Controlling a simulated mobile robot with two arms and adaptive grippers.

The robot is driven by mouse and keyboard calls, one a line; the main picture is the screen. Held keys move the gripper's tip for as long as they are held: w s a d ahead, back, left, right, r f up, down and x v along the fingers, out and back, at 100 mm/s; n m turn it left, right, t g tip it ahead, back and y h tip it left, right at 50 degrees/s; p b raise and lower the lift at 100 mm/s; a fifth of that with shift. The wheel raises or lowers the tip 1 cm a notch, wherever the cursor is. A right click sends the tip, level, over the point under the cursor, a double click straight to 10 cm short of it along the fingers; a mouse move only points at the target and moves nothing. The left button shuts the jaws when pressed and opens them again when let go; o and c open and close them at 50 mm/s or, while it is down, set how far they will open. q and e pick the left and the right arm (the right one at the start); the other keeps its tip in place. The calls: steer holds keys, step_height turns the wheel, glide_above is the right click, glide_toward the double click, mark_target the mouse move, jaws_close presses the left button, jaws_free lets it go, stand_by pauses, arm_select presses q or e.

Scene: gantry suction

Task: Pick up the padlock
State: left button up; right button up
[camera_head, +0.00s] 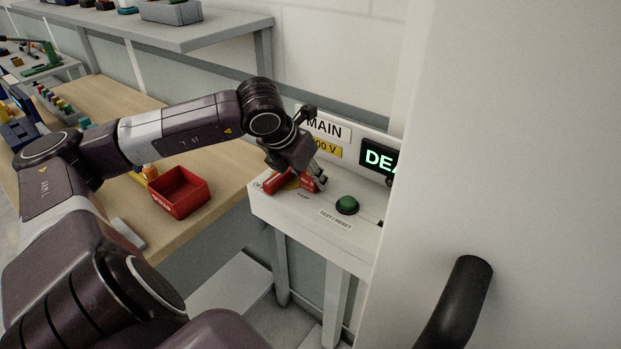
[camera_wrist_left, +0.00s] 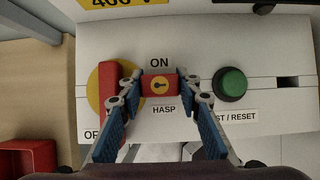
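The padlock is a small red block with a brass keyhole disc. In the left wrist view the padlock (camera_wrist_left: 159,86) sits at the HASP label of a white switch box (camera_wrist_left: 290,60). My left gripper (camera_wrist_left: 159,80) has one blue-padded finger on each side of it, tips up against its sides. In the head view my left gripper (camera_head: 317,175) reaches down over the box and partly covers the padlock (camera_head: 309,184). The padlock's shackle is hidden. My right gripper is in neither view.
Left of the padlock is a red switch handle (camera_wrist_left: 108,95) on a yellow disc; right of it is a green button (camera_head: 347,205). A red bin (camera_head: 180,192) stands on the wooden bench. A large pale panel (camera_head: 530,150) fills the head view's right side.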

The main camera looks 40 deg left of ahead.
arm_select(q)
steer(key=shift+c, duration=0.8)
steer(key=shift+r, duration=0.1)
